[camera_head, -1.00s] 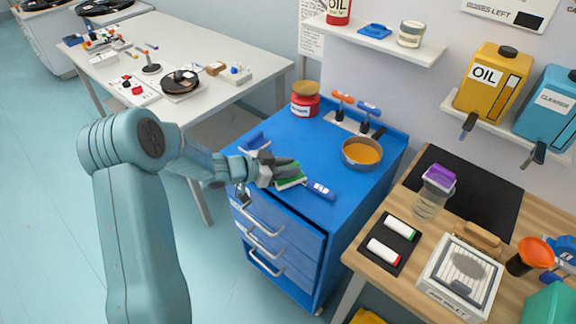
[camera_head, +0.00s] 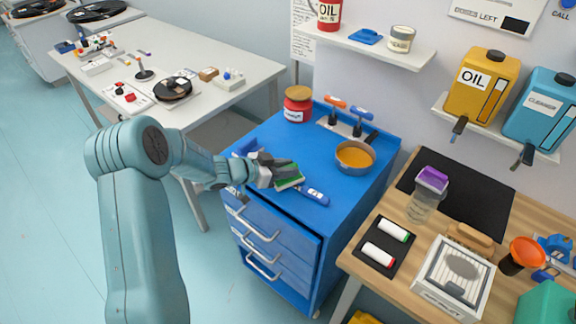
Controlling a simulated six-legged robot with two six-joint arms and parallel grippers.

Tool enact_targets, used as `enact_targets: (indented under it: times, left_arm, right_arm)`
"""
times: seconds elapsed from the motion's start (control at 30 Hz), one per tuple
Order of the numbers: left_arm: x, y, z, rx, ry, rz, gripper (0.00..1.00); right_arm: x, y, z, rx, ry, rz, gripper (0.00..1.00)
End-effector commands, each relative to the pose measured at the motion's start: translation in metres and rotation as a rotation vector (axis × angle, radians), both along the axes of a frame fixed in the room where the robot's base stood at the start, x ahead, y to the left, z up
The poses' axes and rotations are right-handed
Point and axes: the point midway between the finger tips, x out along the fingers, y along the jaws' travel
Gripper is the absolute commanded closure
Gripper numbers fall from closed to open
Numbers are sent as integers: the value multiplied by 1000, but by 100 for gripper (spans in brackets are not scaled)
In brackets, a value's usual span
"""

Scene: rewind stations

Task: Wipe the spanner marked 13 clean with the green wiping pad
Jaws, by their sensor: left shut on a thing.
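The green wiping pad (camera_head: 290,183) is held by my left gripper (camera_head: 277,173), low over the front of the blue cabinet's top (camera_head: 300,150). The gripper is shut on it, and its fingers hide part of the pad. A blue-ended spanner (camera_head: 315,195) sticks out to the right of the pad, near the cabinet's front edge. Its other end is hidden behind the gripper and pad, and I cannot read its number. I cannot tell whether the pad touches it. My right gripper is not in view.
A pan with orange liquid (camera_head: 355,157), a red jar (camera_head: 297,104) and upright orange- and blue-handled tools (camera_head: 358,122) stand on the cabinet. A wooden bench (camera_head: 400,262) is at right. A white table (camera_head: 215,50) stands behind at left. The cabinet's middle is clear.

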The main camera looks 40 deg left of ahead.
Motion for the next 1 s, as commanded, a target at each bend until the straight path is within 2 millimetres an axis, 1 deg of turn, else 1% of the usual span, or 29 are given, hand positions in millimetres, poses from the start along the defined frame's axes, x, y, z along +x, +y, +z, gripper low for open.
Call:
enact_targets:
  times: [0.03, 0.23, 0.43, 0.53, 0.67, 0.9, 1.0]
  left_arm:
    - [-4, 0, -1, -2, 3, 1, 100]
    - [-10, 0, -1, -1, 4, 0, 100]
    - [-23, 0, 0, -1, 5, 1, 100]
    - [-26, 0, 0, 0, 4, 1, 100]
    - [-23, 0, 0, 1, 2, -1, 100]
    - [-8, -1, 0, 0, 1, -2, 100]
    - [-5, 0, 0, 0, 1, -1, 100]
  right_arm:
    - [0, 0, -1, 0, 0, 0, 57]
    - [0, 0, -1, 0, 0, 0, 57]
    - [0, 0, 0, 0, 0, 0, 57]
    - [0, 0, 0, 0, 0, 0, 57]
    - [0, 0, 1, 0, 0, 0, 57]
    - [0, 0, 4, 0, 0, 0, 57]
    - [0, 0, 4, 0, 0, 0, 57]
